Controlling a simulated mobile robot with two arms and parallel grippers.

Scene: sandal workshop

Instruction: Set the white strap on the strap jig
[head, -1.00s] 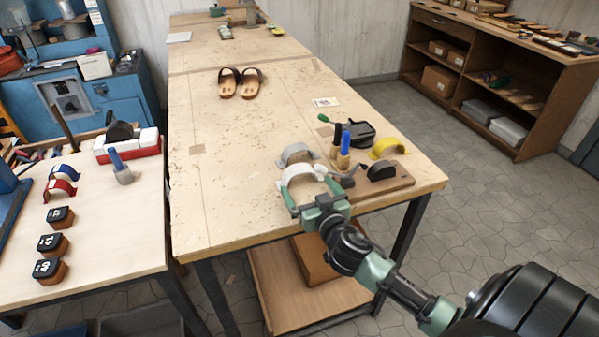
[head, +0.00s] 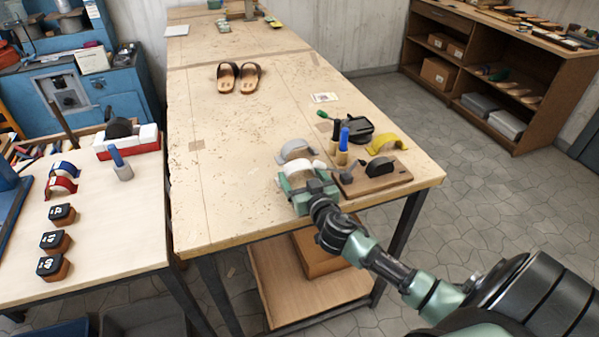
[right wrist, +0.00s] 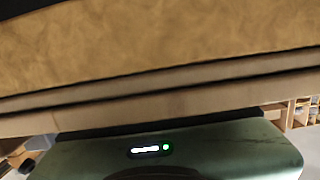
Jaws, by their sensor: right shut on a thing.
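The white strap (head: 293,167) is an arched band near the front right of the long workbench. My right gripper (head: 297,185) is shut on it, and its green fingers hide the strap's lower part. I cannot tell whether the strap touches the bench. A wooden board (head: 385,186) carrying a black dome (head: 380,167) and a small grey part stands just right of the gripper; it looks like the strap jig. The right wrist view shows my green gripper body below a blurred tan, layered surface that I cannot identify. My left gripper is not in view.
A grey strap (head: 297,149) lies just behind the white one, and a yellow strap (head: 383,142) lies behind the board. Blue-handled (head: 344,138) and black-handled tools stand between them. Sandals (head: 239,78) lie farther back. The bench's left middle is clear.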

